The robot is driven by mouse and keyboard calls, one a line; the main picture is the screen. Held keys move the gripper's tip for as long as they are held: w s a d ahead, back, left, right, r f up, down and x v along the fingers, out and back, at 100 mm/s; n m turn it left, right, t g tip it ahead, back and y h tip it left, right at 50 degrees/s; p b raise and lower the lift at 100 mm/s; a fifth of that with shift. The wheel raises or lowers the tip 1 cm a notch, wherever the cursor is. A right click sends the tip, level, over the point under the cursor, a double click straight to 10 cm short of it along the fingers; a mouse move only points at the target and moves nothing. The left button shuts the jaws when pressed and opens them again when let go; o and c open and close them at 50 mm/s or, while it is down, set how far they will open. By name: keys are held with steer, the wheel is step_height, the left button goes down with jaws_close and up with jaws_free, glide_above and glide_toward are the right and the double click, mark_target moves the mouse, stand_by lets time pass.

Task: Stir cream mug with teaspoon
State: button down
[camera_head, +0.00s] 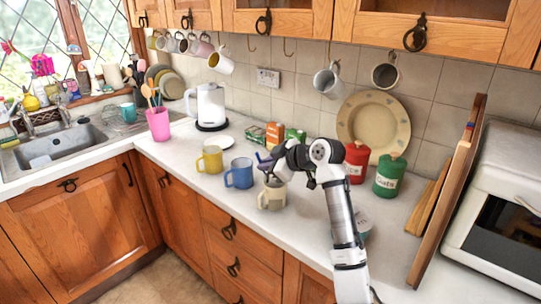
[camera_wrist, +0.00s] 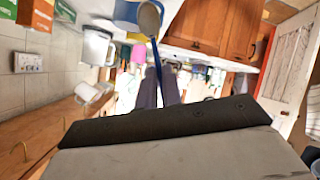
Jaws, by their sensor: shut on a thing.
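The cream mug (camera_head: 271,198) stands upright on the white counter, right of the blue mug (camera_head: 239,174). My gripper (camera_head: 264,160) is above and close to the cream mug's rim. In the wrist view its two dark fingers (camera_wrist: 158,90) are shut on the teaspoon's blue handle. The teaspoon's pale bowl (camera_wrist: 149,18) shows clear of the fingers at the top of that view. The teaspoon is too small to make out in the head view. The cream mug's inside is mostly hidden there, and I cannot make the mug out in the wrist view.
A yellow mug (camera_head: 210,160) stands left of the blue mug, and a white kettle (camera_head: 209,105) is behind. Small boxes (camera_head: 274,134), a red canister (camera_head: 356,162) and a green canister (camera_head: 389,175) line the wall. Mugs hang overhead. Counter in front of the mugs is clear.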

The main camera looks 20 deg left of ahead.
steer(key=w+f+b, duration=0.1)
steer(key=f, duration=0.1)
steer(key=w+f+b, duration=0.1)
steer(key=f+b, duration=0.1)
steer(key=f, duration=0.1)
steer(key=w+d+f+b, duration=0.1)
steer(key=f+b, duration=0.1)
steer(key=f, duration=0.1)
steer(key=shift+w+d, duration=0.1)
steer(key=shift+w, duration=0.05)
steer(key=shift+f, duration=0.25)
